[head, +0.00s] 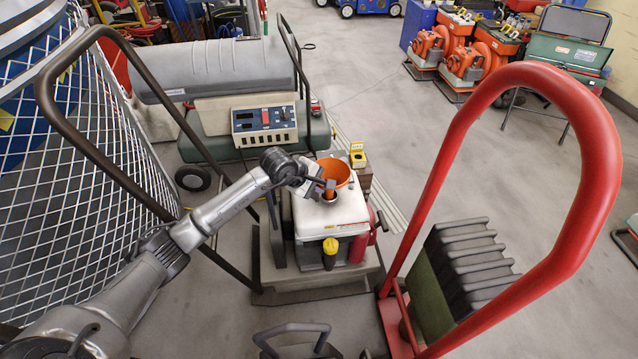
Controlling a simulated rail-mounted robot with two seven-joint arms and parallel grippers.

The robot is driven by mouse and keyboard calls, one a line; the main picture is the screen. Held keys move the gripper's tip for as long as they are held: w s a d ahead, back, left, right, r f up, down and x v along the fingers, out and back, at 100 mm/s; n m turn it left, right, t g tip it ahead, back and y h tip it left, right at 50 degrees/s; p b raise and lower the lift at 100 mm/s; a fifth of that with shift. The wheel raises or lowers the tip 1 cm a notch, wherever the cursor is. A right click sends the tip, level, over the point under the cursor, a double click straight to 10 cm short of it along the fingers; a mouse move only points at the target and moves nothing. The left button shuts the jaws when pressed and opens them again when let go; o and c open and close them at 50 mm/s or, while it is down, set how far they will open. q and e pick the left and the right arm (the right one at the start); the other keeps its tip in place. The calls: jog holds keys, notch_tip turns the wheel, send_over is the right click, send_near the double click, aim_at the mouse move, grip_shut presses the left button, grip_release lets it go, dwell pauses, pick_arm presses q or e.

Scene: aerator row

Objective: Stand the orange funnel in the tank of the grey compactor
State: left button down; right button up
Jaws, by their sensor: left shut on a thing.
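The orange funnel (341,172) is upright with its wide mouth facing up, over the top of the pale tank (345,212) of the grey compactor (318,283). My left gripper (328,187) is shut on the funnel at its near left side. The funnel's lower end is at or just above a dark opening in the tank top; I cannot tell how far in it is, as the gripper partly hides it. My right gripper is not in view.
A tall dark handle frame (125,185) rises at left beside a wire mesh fence (60,190). A red handle frame (590,150) stands at right. A grey-green machine (265,118) is behind the compactor. Open floor (380,90) lies behind and right.

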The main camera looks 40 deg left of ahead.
pick_arm(q)
jog(key=shift+f+b, duration=0.4)
jog(key=shift+f, duration=0.25)
jog(key=c, duration=1.1)
grip_release()
jog(key=shift+o, duration=0.2)
jog(key=shift+r, duration=0.1)
jog(key=shift+r+p, duration=1.05)
jog(key=shift+r, duration=0.25)
jog(key=shift+r+p, duration=2.1)
jog(key=shift+r, duration=1.05)
